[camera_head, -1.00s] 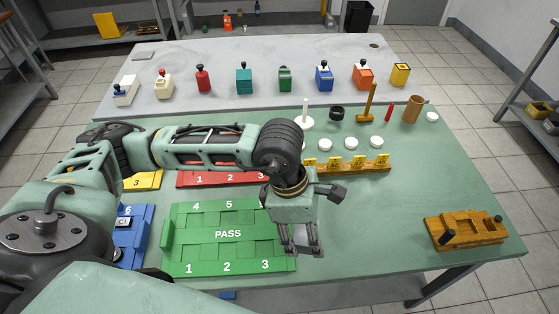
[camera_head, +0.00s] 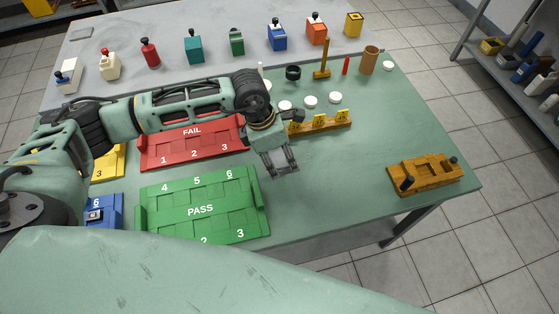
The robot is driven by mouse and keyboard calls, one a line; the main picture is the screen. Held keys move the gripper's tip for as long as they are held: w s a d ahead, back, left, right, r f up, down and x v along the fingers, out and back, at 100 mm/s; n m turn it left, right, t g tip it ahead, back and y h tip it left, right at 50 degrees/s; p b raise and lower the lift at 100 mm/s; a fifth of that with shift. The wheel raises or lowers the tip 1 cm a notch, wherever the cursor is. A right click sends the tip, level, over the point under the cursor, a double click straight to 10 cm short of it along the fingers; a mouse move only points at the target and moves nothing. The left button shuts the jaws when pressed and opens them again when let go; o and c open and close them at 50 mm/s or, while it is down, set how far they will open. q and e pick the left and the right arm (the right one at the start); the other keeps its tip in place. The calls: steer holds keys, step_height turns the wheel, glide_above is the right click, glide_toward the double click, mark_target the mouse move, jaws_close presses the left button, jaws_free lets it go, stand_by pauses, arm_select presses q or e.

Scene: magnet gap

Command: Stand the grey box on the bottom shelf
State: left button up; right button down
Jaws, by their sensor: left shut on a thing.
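My left gripper (camera_head: 282,168) points down over the green table, just right of the green PASS tray. It is shut on a small grey thing between its fingers, which looks like the grey box; the fingers hide much of it. A rack at the right edge has a lower grey shelf (camera_head: 487,68) with several coloured items on it; I cannot tell whether it is the bottom shelf. My right gripper is not in view.
The green PASS tray (camera_head: 205,210), red FAIL tray (camera_head: 192,142) and a wooden fixture (camera_head: 427,176) lie on the table (camera_head: 340,165). Several coloured blocks line the far grey table. Tiled floor (camera_head: 475,250) is clear between the table and the rack.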

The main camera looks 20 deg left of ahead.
arm_select(q)
step_height(320, 180, down, 4)
steer(key=shift+w+r+p, duration=0.1)
steer(key=shift+r+p, duration=0.1)
steer(key=shift+p, duration=0.4)
steer(key=shift+f, duration=0.25)
steer(key=shift+f+b, duration=0.25)
steer(key=shift+b, duration=0.05)
steer(key=o, duration=1.3)
steer(key=shift+r, duration=0.1)
